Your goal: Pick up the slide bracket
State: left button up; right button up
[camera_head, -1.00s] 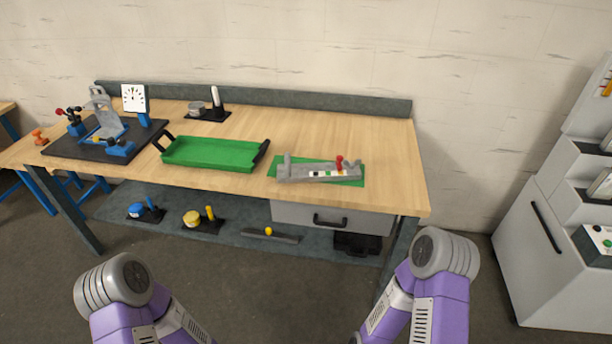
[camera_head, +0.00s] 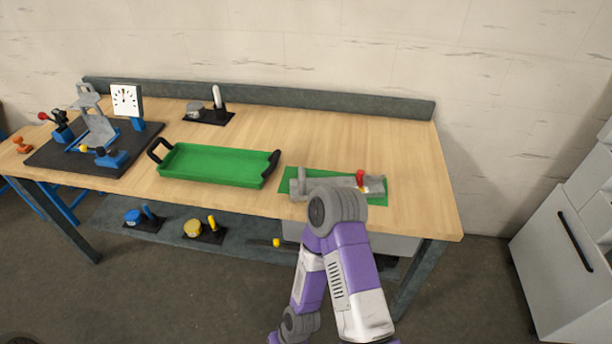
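Another grey upright bracket-like part (camera_head: 97,126) stands leaning in a blue fixture on a black board (camera_head: 60,158) at the left. I cannot tell for sure which is the slide bracket.
A green tray (camera_head: 210,181) with black handles sits mid-bench. A white dial gauge (camera_head: 127,100) stands at the left, and a black stand (camera_head: 208,117) at the back. Blue and yellow parts sit on the lower shelf. A grey cabinet (camera_head: 560,270) stands at the right. The bench's back right is clear.

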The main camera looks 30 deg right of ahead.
aim_at(300, 189)
jog(key=z, duration=0.4)
jog(key=i, duration=0.55)
jog(key=z, duration=0.55)
